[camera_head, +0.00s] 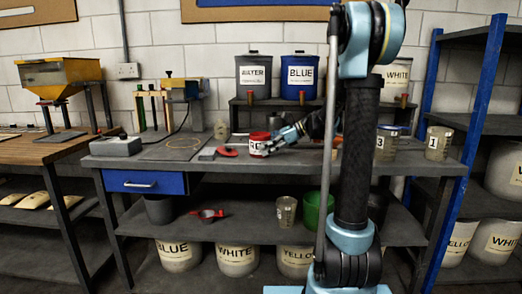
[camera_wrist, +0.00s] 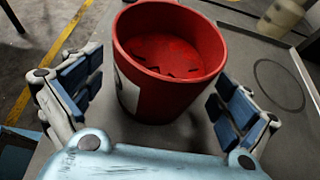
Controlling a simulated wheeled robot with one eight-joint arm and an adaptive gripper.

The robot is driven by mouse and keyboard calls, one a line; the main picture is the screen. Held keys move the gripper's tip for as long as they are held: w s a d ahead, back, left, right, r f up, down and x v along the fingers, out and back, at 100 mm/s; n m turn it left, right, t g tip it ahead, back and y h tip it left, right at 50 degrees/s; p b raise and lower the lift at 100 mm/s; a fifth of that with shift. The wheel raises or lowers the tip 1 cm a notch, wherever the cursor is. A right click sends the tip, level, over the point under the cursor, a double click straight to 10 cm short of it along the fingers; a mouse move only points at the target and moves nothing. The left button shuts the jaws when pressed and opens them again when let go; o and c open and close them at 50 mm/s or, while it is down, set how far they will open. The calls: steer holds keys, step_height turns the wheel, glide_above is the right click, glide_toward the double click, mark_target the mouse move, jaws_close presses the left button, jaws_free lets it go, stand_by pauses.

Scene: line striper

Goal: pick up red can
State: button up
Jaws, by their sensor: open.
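The red can (camera_head: 259,144) has a white label with black lettering and stands upright on the grey workbench (camera_head: 405,165). In the wrist view the red can (camera_wrist: 190,35) is open at the top and shows a red inside with dark marks at the bottom. My gripper (camera_head: 277,143) is at the right side of the can in the head view. In the wrist view my gripper (camera_wrist: 150,105) is open, with one finger on each side of the can. Gaps show between the fingers and the can. The can's lower part is partly hidden.
A red lid-like disc (camera_head: 228,152) lies left of the can. Bins labelled WATER (camera_head: 253,77) and BLUE (camera_head: 298,77) stand on a raised shelf behind. Cans marked 3 (camera_head: 385,143) and 1 (camera_head: 438,143) stand to the right. A grey box (camera_head: 117,146) sits at the bench's left end.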

steer(key=shift+x, duration=0.95)
steer(key=c, duration=1.7)
steer(key=shift+r, duration=0.15)
step_height(320, 180, up, 10)
steer(key=shift+s+a, duration=0.1)
